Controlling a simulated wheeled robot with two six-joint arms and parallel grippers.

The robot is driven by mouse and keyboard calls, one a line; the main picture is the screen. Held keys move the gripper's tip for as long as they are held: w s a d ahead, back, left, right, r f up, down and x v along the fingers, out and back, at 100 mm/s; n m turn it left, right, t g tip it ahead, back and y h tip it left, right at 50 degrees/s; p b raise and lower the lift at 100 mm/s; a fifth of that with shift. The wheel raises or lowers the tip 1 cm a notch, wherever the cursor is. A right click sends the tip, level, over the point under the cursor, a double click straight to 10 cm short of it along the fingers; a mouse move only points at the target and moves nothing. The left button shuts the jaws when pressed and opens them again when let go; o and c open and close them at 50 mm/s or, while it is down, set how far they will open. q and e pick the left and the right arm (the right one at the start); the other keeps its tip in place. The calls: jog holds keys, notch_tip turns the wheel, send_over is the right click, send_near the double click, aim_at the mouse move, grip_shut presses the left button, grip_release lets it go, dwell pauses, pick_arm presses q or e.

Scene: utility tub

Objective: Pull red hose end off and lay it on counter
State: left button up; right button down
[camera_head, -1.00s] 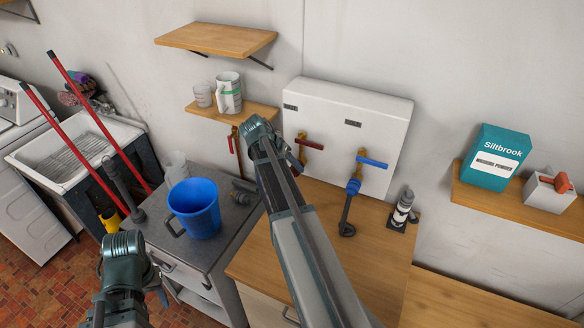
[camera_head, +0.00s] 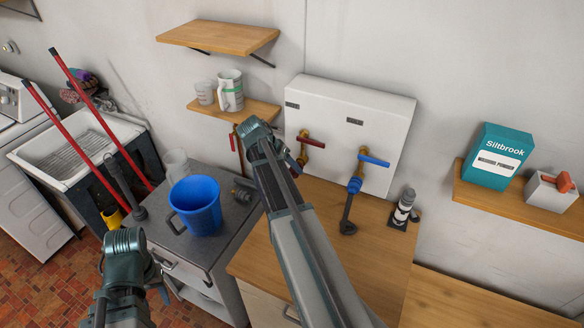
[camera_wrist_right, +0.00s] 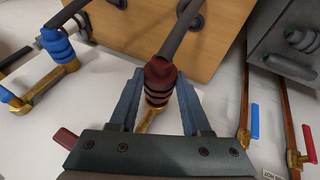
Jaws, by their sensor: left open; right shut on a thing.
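The red hose end (camera_wrist_right: 160,75) is a dark red ribbed collar on a grey hose, seen in the right wrist view. It sits at the brass outlet of the red-handled tap (camera_head: 305,137); I cannot tell whether it is still seated on it. My right gripper (camera_wrist_right: 160,98) is shut on the red hose end, with one blue-grey finger on each side. The wooden counter (camera_head: 385,235) lies below the taps. My left gripper (camera_head: 158,282) is open and empty at the lower left, its fingertips partly hidden.
A blue-handled tap (camera_head: 370,160) with a blue hose end (camera_head: 354,186) is beside it on the white panel (camera_head: 350,104). A dark bottle (camera_head: 404,208) stands at the counter's back right. A blue bucket (camera_head: 196,205) stands on the grey cabinet. The counter's front is clear.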

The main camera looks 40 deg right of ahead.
jog(key=shift+s+a, duration=0.4)
jog(key=shift+a, duration=0.35)
jog(key=shift+s+a, duration=0.4)
jog(key=shift+a, duration=0.3)
jog(key=shift+f, duration=0.15)
notch_tip(320, 180, down, 4)
jog(key=b, duration=0.4)
